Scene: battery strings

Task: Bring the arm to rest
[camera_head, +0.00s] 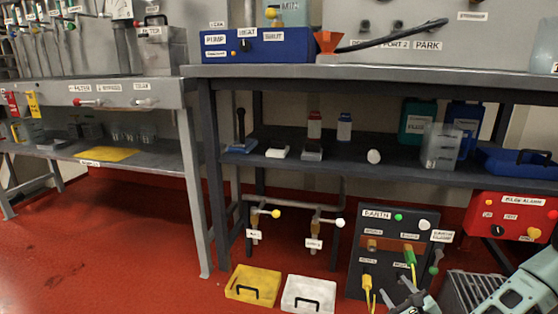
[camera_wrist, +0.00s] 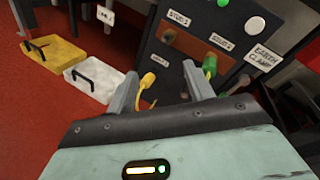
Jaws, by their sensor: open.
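My gripper (camera_head: 413,300) is at the bottom right of the head view, low in front of the dark earth panel (camera_head: 358,262). In the wrist view my gripper (camera_wrist: 165,85) has its two fingers apart, with nothing held between them. The panel (camera_wrist: 176,62) stands just beyond the fingertips. A yellow plug (camera_wrist: 147,80) with a yellow lead shows between the fingers from this angle. A green plug (camera_wrist: 210,62) shows near the right finger. In the head view the yellow plug (camera_head: 367,282) and the green plug (camera_head: 409,255) are on the panel.
A yellow tray (camera_head: 232,292) and a white tray (camera_head: 290,300) lie on the red floor left of the panel. A dark shelf (camera_head: 300,172) and bench top (camera_head: 280,71) are above. A red alarm box (camera_head: 518,200) is at right. Open floor (camera_head: 120,240) lies left.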

